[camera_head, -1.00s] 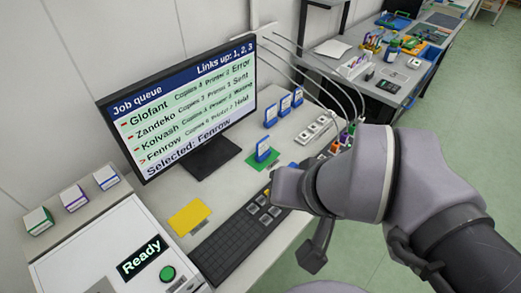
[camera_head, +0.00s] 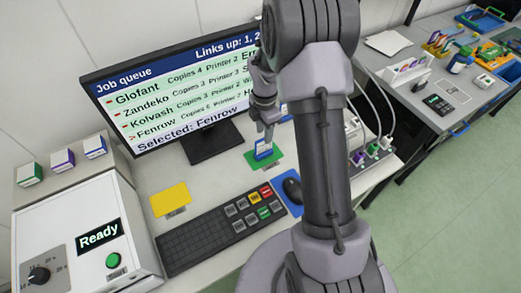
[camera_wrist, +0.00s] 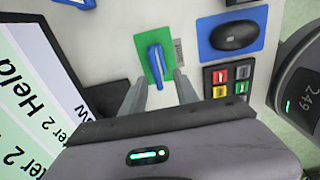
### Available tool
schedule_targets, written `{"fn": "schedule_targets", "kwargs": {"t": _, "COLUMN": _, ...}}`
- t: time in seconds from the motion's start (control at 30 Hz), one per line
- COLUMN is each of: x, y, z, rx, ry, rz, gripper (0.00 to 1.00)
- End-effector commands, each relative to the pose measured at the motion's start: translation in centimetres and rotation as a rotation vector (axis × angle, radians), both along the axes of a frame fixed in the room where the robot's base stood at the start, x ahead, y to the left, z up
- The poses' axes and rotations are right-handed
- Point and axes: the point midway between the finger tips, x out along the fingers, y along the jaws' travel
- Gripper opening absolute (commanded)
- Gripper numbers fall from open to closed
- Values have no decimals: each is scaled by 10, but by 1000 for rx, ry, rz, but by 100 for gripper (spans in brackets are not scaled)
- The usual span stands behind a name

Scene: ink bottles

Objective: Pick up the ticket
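A blue-and-white ticket (camera_head: 264,149) stands upright on a small green mat (camera_head: 276,160) in front of the monitor. In the wrist view the ticket (camera_wrist: 155,62) is seen from above as a blue strip on the green mat (camera_wrist: 145,44). My gripper (camera_head: 267,132) is just above the ticket. In the wrist view my gripper (camera_wrist: 160,78) is open and empty, with one finger on each side of the ticket's line. Whether the fingertips are level with the ticket is hard to tell.
The monitor (camera_head: 170,90) stands behind, to the left. A keyboard (camera_head: 210,232), a mouse (camera_head: 292,189) and a yellow card (camera_head: 170,199) lie in front. A white machine (camera_head: 75,235) is at left. My arm hides part of the desk's back right.

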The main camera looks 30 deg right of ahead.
Motion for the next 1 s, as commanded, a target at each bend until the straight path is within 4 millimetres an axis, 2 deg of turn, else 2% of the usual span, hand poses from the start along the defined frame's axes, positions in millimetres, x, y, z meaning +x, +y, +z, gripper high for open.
{"fn": "schedule_targets", "kwargs": {"t": 0.03, "x": 0, "y": 0, "z": -17, "rx": 0, "ry": 1, "rz": 0, "gripper": 36}}
{"fn": "schedule_targets", "kwargs": {"t": 0.1, "x": 0, "y": 0, "z": -29, "rx": 0, "ry": 1, "rz": -1, "gripper": 36}}
{"fn": "schedule_targets", "kwargs": {"t": 0.27, "x": 1, "y": 0, "z": -41, "rx": 0, "ry": -1, "rz": -1, "gripper": 36}}
{"fn": "schedule_targets", "kwargs": {"t": 0.5, "x": 6, "y": -2, "z": -86, "rx": 0, "ry": 1, "rz": -1, "gripper": 36}}
{"fn": "schedule_targets", "kwargs": {"t": 0.73, "x": 6, "y": -2, "z": -87, "rx": -1, "ry": -1, "rz": -2, "gripper": 36}}
{"fn": "schedule_targets", "kwargs": {"t": 0.9, "x": 6, "y": -2, "z": -87, "rx": -1, "ry": -1, "rz": -2, "gripper": 3}}
{"fn": "schedule_targets", "kwargs": {"t": 0.93, "x": 6, "y": -2, "z": -87, "rx": -1, "ry": -1, "rz": -2, "gripper": 0}}
{"fn": "schedule_targets", "kwargs": {"t": 1.0, "x": 6, "y": -2, "z": -87, "rx": -1, "ry": -1, "rz": -2, "gripper": 0}}
